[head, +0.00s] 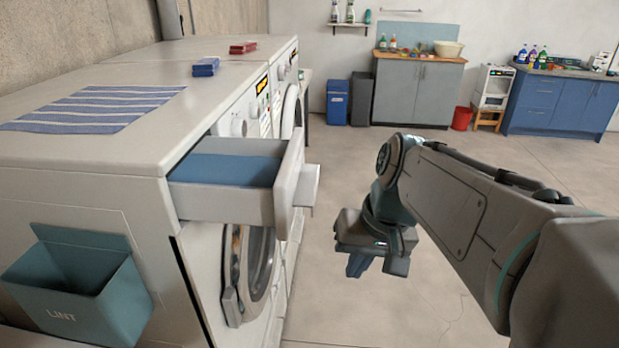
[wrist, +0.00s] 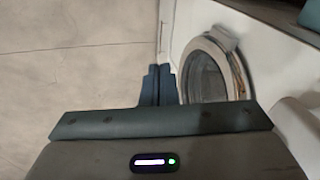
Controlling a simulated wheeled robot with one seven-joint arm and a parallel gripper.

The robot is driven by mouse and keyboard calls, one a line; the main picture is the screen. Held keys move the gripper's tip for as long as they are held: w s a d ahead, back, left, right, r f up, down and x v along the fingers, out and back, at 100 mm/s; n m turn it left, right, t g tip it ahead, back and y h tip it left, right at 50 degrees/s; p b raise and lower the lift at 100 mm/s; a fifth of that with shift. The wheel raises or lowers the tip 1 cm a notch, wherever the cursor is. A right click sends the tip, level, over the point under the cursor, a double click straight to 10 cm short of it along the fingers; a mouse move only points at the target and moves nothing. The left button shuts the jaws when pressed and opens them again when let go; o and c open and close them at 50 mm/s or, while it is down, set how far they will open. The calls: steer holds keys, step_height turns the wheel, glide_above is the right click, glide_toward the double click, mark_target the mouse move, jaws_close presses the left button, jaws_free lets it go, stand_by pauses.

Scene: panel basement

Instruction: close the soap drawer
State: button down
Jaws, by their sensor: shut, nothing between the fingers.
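The soap drawer (head: 232,185) sticks out of the top front of the nearest washing machine (head: 90,165), with its blue inside showing. Its pale front panel (head: 289,175) stands well clear of the machine's face. My gripper (head: 358,268) is shut and empty, pointing down, to the right of the drawer front and apart from it. In the wrist view my gripper's fingers (wrist: 158,85) are together, with the round washer door (wrist: 207,68) beyond them to the right.
A teal lint bin (head: 80,285) hangs on the machine's near side. A striped cloth (head: 92,108), a blue box (head: 206,66) and a red box (head: 243,47) lie on top. Open floor (head: 330,190) lies right of the machines. Cabinets (head: 418,90) stand far off.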

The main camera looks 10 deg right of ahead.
steer(key=w+d+r+m+t+y, duration=0.1)
steer(key=w+d+r+y, duration=0.3)
steer(key=r, duration=0.3)
steer(key=w+d+r+y, duration=0.35)
steer(key=d+r, duration=0.25)
steer(key=r, duration=0.2)
steer(key=a+r+p+x, duration=0.1)
steer(key=p+x, duration=0.1)
steer(key=x, duration=1.1)
steer(key=shift+w+a+r+h, duration=0.2)
steer(key=shift+w+a+h, duration=0.05)
steer(key=shift+w+h, duration=0.1)
